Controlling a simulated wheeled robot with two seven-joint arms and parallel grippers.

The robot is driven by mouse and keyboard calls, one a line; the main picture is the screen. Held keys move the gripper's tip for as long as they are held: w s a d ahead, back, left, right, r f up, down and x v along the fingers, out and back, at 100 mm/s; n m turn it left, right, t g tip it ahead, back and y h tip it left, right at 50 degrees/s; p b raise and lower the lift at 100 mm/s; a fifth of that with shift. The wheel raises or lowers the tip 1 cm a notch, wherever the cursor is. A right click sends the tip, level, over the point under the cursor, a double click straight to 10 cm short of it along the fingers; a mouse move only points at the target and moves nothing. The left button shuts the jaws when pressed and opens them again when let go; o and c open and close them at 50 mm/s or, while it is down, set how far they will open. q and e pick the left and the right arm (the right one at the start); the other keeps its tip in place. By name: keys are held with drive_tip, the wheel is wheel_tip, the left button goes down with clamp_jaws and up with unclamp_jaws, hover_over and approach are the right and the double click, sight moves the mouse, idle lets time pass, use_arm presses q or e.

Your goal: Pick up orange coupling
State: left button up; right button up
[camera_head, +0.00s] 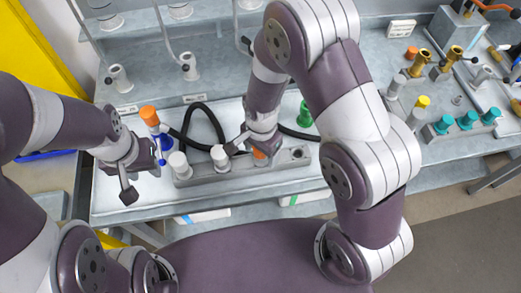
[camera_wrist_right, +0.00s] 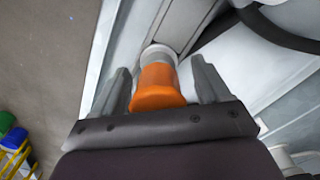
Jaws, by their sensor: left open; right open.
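In the right wrist view an orange coupling (camera_wrist_right: 158,88) with a pale collar stands between the two fingers of my right gripper (camera_wrist_right: 160,85). Gaps show on both sides, so the fingers are apart from it. In the head view only a bit of this orange coupling (camera_head: 259,154) shows beneath my right gripper (camera_head: 250,147), at the grey block. Another orange-topped coupling (camera_head: 149,116) stands at the left by a blue part. My left gripper (camera_head: 143,180) is open and empty, in front of it.
The grey block (camera_head: 290,160) also holds two white couplings (camera_head: 179,163). A black hose (camera_head: 205,122) loops behind it. A green fitting (camera_head: 305,113) stands at its right. Brass and teal fittings (camera_head: 467,121) stand on the right bench.

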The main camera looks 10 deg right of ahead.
drive_tip(key=c, duration=1.4)
drive_tip(key=shift+o, duration=0.2)
drive_tip(key=shift+r, duration=0.2)
drive_tip(key=shift+r, duration=0.3)
wheel_tip(320, 180, up, 3)
drive_tip(key=shift+w+f+b, duration=0.1)
drive_tip(key=shift+b, duration=0.25)
drive_tip(key=s+d+r, duration=0.7)
drive_tip(key=s+d, duration=0.1)
drive_tip(key=shift+s+d+r+b, duration=0.15)
drive_tip(key=shift+d+b, duration=0.05)
drive_tip(key=shift+b, duration=0.25)
